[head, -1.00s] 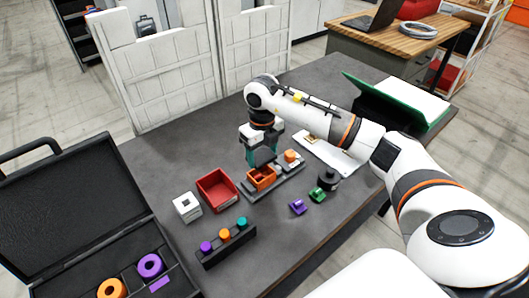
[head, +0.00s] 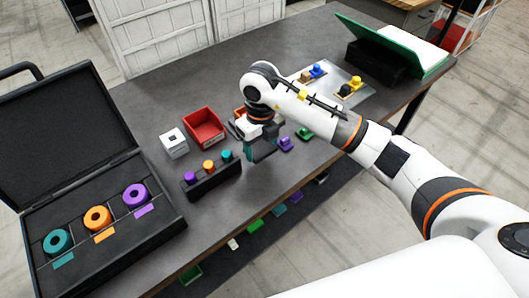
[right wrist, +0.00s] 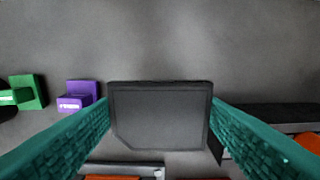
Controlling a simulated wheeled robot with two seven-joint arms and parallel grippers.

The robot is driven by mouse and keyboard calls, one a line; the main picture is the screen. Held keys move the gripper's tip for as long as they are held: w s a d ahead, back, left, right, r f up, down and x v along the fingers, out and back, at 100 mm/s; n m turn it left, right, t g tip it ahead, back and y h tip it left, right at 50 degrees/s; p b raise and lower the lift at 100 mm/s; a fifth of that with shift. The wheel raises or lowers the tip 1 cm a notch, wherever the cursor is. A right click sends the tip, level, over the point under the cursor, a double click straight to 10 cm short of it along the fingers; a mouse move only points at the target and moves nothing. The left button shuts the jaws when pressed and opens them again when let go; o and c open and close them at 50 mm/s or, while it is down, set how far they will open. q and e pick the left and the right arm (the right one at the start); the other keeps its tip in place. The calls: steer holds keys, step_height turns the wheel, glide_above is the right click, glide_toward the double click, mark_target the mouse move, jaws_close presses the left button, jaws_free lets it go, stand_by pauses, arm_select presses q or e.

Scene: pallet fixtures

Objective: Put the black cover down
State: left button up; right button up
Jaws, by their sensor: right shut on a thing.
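My right gripper (head: 262,152) is over the dark table, between the peg rack and the small purple block. In the right wrist view its two teal fingers (right wrist: 160,122) are shut on the black cover (right wrist: 160,115), a flat dark square plate with a thin raised rim. The cover is held between them above the grey table surface; I cannot tell how high. In the head view the cover is mostly hidden by the gripper. An orange box (head: 238,113) on its fixture shows partly behind my right arm. My left gripper is not in view.
A black rack (head: 212,180) with purple, orange and teal pegs stands left of the gripper. A red bin (head: 205,126) and white block (head: 174,143) lie behind it. Purple (head: 285,144) and green (head: 305,133) blocks are to the right. An open black case (head: 80,175) is at left.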

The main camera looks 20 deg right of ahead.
mark_target(262, 149)
step_height(262, 149, down, 4)
steer(key=shift+s+r+p, duration=0.1)
steer(key=shift+p, duration=0.35)
steer(key=shift+f, duration=0.25)
steer(key=o, duration=1.3)
steer(key=shift+o, duration=0.2)
steer(key=shift+r, duration=0.1)
